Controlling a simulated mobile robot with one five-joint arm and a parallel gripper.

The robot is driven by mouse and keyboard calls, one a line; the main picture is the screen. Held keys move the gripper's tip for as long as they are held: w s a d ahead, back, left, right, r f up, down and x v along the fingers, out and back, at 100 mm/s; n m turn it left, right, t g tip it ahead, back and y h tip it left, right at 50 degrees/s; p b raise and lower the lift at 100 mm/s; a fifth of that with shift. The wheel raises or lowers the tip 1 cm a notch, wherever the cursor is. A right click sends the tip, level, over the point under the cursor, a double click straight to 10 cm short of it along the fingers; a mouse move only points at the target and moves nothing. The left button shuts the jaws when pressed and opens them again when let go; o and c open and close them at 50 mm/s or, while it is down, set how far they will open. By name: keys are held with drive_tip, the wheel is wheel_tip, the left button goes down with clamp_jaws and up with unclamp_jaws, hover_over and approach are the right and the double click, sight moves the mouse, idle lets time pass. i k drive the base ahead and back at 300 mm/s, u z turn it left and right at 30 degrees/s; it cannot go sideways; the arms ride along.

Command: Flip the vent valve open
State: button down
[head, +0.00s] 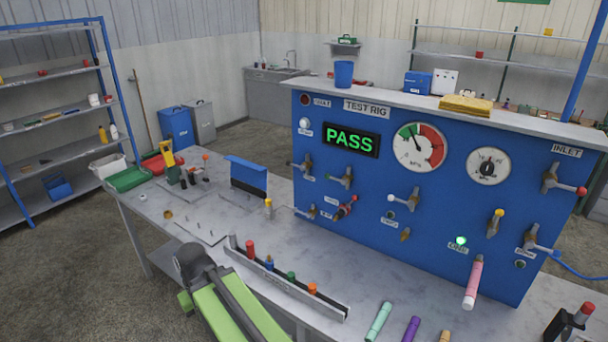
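The blue test rig panel (320,180) stands on the bench at right and carries several valves. One valve with a red-tipped lever is beside the INLET label (560,180). Another valve (537,240) sits at the lower right edge, a white-tipped one (405,200) near the middle, and a red-handled one (345,208) lower left. The small labels are too blurred to tell which is the vent valve. The PASS display (350,140) is lit green, as is a lamp (461,240). My green and dark arm shows at the bottom left; my gripper cannot be made out.
A rack with several coloured fittings (288,285) lies along the bench front. Teal (379,320) and purple (411,329) pieces are at the front edge. The bench (330,256) between rack and panel is mostly clear.

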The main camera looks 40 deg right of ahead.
sight(288, 163)
drive_tip(key=i, duration=1)
